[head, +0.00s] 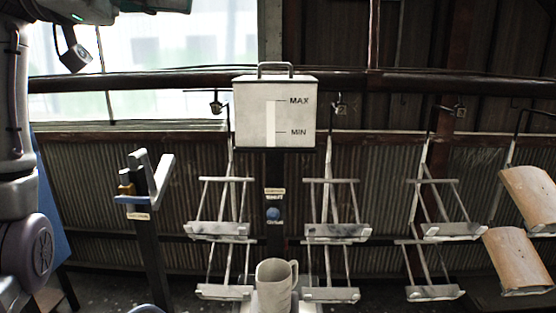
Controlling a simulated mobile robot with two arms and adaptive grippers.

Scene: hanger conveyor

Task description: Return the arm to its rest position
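Part of my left arm shows along the left edge and top left corner of the head view. A small dark grey block on thin links, which looks like the tip of my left gripper (75,58), hangs at the top left in front of the bright window. The rest of this gripper is cut off or hidden, so I cannot tell its opening. I see nothing held at it. My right gripper is not in view.
A white box marked MAX and MIN (250,110) stands on a dark post, with a light mug (274,290) below. Hanging racks (337,232) flank it. Curved tan pieces (530,197) hang at right. A blue-grey bracket stand (142,199) stands at left.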

